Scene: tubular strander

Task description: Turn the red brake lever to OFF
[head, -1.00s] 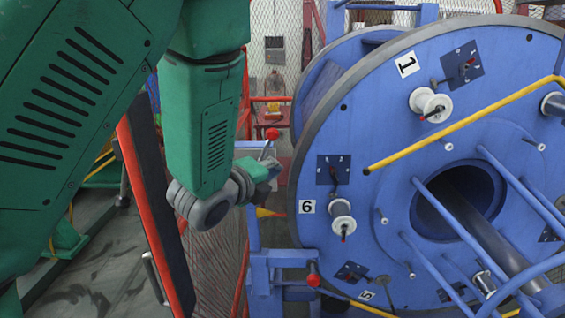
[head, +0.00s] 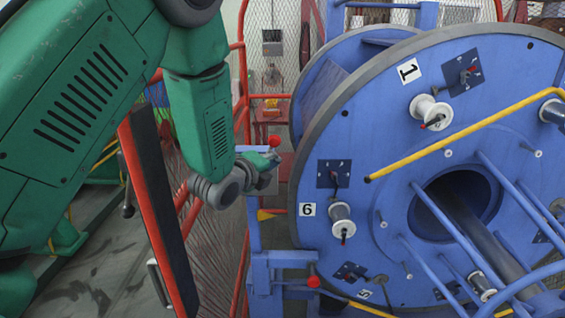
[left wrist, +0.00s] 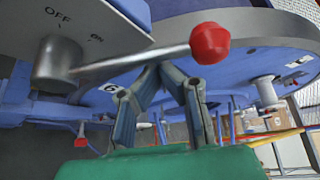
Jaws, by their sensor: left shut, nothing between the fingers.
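The brake lever has a red ball knob (left wrist: 210,43) on a grey rod, which runs from a round grey hub (left wrist: 58,66) in the left wrist view. OFF and ON are marked on the plate beside the hub. The rod points right, nearer the ON mark than OFF. In the head view the red knob (head: 274,142) is left of the big blue wheel. My left gripper (head: 274,159) is just below it, shut and empty. In the left wrist view its fingertips (left wrist: 158,72) lie close under the rod; contact cannot be told. My right gripper is not in view.
The blue wheel (head: 385,110) with white spools stands close right of the gripper. A red-framed mesh gate (head: 150,215) is at left. A second red knob (head: 313,282) is on the lower blue frame (head: 285,257). A wire mesh fence is behind.

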